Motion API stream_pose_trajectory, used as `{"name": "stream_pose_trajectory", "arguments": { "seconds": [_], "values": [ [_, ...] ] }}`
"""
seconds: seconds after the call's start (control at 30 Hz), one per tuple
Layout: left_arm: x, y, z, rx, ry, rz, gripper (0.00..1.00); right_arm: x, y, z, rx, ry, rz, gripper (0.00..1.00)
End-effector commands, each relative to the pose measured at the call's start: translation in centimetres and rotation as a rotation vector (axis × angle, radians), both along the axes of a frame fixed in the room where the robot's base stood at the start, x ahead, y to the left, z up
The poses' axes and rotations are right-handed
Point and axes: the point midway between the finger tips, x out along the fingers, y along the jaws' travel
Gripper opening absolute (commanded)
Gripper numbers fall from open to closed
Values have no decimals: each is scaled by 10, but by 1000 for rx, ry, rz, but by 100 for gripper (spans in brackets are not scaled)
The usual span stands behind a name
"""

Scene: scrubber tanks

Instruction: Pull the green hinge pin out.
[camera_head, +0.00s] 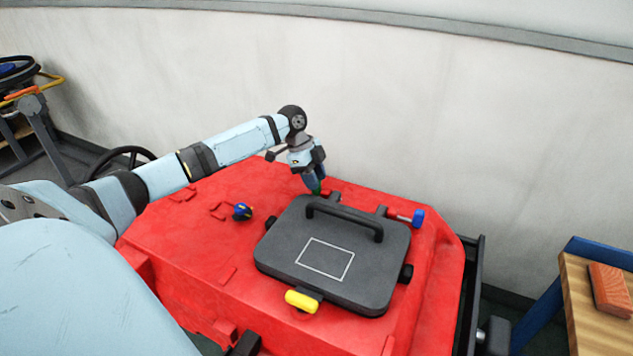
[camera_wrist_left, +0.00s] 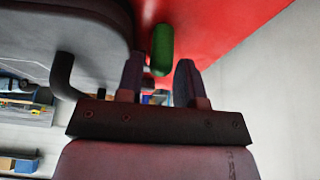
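The green hinge pin (camera_head: 316,191) is at the far edge of the dark grey lid (camera_head: 290,235), mostly hidden by my left gripper in the head view. Its rounded green grip (camera_wrist_left: 162,48) shows clearly in the left wrist view. My left gripper (camera_head: 315,183) points down over the pin. In the wrist view its two fingers (camera_wrist_left: 159,72) are apart, with the green grip's near end between or just beyond the tips. The right finger looks very close to it; contact cannot be told. My right gripper is not in view.
The lid has a raised handle (camera_head: 345,217) and a yellow latch (camera_head: 302,301) in front. A blue-ended pin (camera_head: 417,218) is at the right hinge. A blue knob (camera_head: 242,211) sits left on the red tank (camera_head: 195,270). A pale wall (camera_head: 450,120) stands behind.

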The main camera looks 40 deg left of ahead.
Motion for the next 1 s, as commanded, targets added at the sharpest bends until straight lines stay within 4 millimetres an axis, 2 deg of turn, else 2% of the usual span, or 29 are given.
{"name": "stream_pose_trajectory", "arguments": {
  "seconds": [0.13, 0.43, 0.57, 0.6, 0.77, 1.0],
  "values": [
    [1, -3, -9, 1, -2, 1, 34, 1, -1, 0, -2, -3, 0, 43],
    [1, -4, -11, 2, -1, 1, 34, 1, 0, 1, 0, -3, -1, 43],
    [1, -4, -11, 1, -1, 0, 4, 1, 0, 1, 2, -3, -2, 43],
    [1, -4, -11, 1, -1, 0, 0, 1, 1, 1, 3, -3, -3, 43],
    [1, -2, -10, 1, 0, 1, 0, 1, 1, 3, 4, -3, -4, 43],
    [-9, 29, -8, 3, 4, 3, 0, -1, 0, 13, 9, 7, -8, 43]
  ]
}}
